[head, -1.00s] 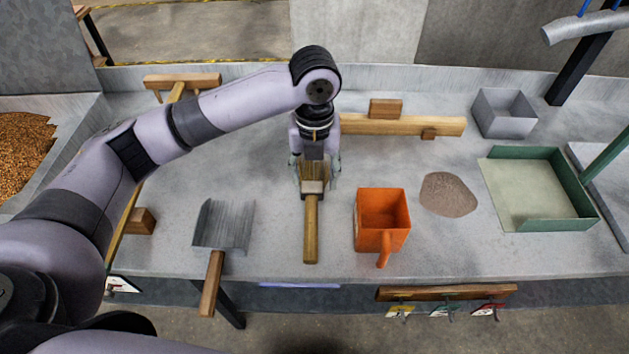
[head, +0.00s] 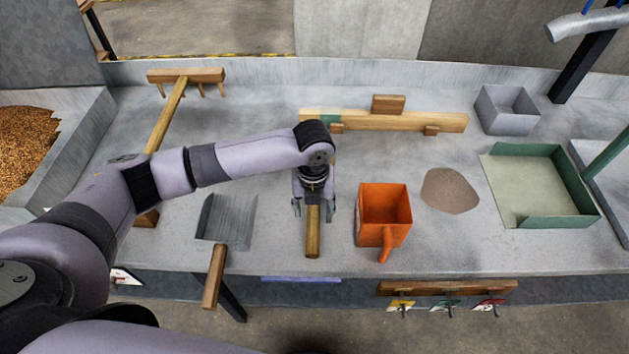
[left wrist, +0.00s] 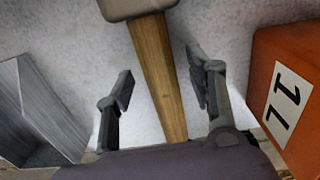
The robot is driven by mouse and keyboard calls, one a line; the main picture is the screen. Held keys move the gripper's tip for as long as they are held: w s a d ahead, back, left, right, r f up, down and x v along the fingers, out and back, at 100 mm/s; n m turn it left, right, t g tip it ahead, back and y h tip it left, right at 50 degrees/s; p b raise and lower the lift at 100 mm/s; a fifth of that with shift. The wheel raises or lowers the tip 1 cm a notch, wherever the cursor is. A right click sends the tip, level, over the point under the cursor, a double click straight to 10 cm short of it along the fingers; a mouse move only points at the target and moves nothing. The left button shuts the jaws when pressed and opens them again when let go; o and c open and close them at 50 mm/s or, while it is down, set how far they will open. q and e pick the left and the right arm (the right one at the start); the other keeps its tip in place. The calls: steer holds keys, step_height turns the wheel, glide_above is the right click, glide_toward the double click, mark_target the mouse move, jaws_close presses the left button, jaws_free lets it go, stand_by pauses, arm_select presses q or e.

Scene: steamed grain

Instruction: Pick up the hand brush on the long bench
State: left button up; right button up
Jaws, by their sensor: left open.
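The hand brush (head: 313,240) lies on the long bench (head: 440,255), its wooden handle pointing toward the front edge. My left gripper (head: 313,212) is over the handle, and its arm hides the head of the brush in the head view. In the left wrist view the wooden handle (left wrist: 160,75) runs between the two open fingers of my left gripper (left wrist: 160,85), with a gap on both sides. The grey end of the brush head shows at the top there. The fingers do not grip the handle. My right gripper is not in view.
A metal dustpan (head: 228,220) with a wooden handle lies left of the brush. An orange scoop (head: 384,213) stands close on the right; it also shows in the left wrist view (left wrist: 290,85). A wooden rake (head: 166,115) lies further left. A brown patch (head: 449,190) and green tray (head: 561,212) are right.

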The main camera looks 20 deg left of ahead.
arm_select(q)
steer(key=shift+f, duration=0.1)
jaws_close()
stand_by(0.7)
stand_by(0.4)
